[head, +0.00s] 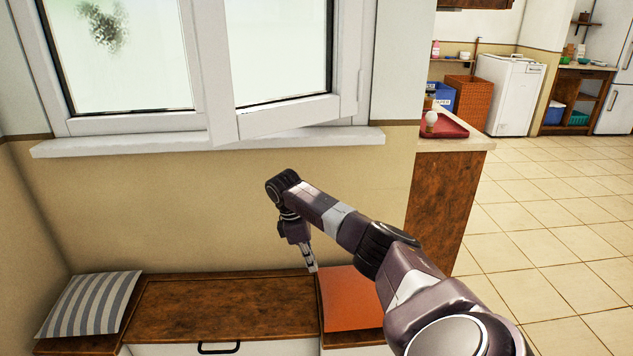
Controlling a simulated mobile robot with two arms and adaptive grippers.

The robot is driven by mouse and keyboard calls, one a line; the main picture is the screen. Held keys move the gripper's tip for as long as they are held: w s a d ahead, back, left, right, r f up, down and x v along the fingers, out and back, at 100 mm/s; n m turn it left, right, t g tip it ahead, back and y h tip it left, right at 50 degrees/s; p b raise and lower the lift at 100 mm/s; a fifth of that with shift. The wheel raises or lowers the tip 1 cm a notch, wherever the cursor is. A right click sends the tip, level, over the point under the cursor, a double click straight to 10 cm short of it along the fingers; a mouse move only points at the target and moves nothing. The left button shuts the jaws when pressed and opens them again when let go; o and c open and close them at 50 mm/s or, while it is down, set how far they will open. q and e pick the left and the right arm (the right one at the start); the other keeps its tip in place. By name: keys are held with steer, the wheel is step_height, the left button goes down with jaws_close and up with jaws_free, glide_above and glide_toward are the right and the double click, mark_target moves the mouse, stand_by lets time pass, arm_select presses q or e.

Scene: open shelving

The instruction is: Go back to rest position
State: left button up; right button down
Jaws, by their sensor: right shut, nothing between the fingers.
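My right arm reaches in from the lower right. Its gripper (311,262) points down and is shut and empty. In the picture it shows just above the right part of the wooden bench (230,305), close to the orange cushion (350,297); I cannot tell whether it touches anything. My left gripper is not in view.
A window (280,50) with a white sill (215,142) is above the bench; its right sash stands slightly open. A striped cushion (92,303) lies at the left. A counter (457,143) with a red tray (446,127) stands right of the arm. Tiled floor (545,225) is clear at the right.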

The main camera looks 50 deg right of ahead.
steer(key=shift+v, duration=0.9)
